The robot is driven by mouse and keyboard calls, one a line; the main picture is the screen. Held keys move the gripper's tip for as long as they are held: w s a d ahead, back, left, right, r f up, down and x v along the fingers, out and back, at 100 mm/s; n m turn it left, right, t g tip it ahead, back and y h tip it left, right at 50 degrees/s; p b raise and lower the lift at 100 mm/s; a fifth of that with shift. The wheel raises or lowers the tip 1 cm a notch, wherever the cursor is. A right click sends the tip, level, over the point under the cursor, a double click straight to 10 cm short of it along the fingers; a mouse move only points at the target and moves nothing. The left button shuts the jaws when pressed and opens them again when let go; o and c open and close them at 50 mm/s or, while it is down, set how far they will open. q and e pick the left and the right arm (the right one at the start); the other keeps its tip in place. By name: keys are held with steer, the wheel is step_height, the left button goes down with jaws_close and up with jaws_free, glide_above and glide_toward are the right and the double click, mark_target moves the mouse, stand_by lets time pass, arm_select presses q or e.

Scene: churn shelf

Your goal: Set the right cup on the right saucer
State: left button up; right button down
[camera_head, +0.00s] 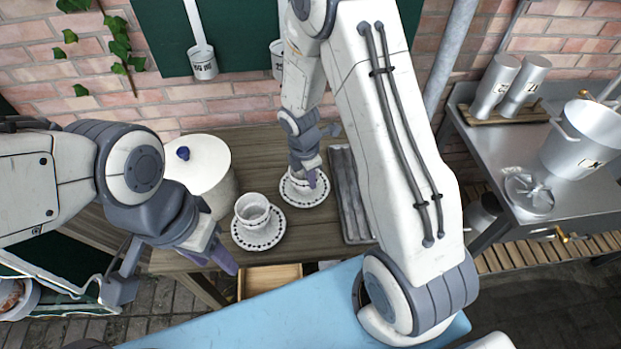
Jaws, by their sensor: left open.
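The right saucer (305,201), white with a dark patterned rim, lies on the wooden table. The right cup (297,184) is at its middle, mostly hidden under my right gripper (311,178). The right gripper points down at the cup; whether its fingers are closed on it, and whether the cup touches the saucer, I cannot tell. The left cup (252,207) stands upright on the left saucer (257,243), just left of the right saucer. My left gripper (221,262) is open and empty at the table's front edge, left of and in front of the left saucer.
A white lidded churn (198,167) with a blue knob stands at the table's back left. A dark ribbed tray (346,195) lies right of the saucers. A metal counter (510,150) with a pot (583,140) and cylinders is further right. A brick wall closes the back.

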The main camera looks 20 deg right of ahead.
steer(key=c, duration=1.1)
jaws_free()
step_height(320, 180, up, 12)
steer(key=a, duration=0.1)
steer(key=s+a+r+m, duration=0.2)
steer(key=s+a+m, duration=0.2)
steer(key=s, duration=0.3)
steer(key=s+a+r+m+y, duration=0.1)
steer(key=s+a+r+m, duration=0.2)
steer(key=s, duration=0.4)
steer(key=s+a+r+m+y, duration=0.1)
steer(key=s+a+r+m, duration=0.2)
steer(key=s+a+m, duration=0.2)
steer(key=shift+s+a, duration=0.4)
steer(key=shift+s, duration=0.3)
steer(key=shift+s+a, duration=0.35)
steer(key=shift+s, duration=0.35)
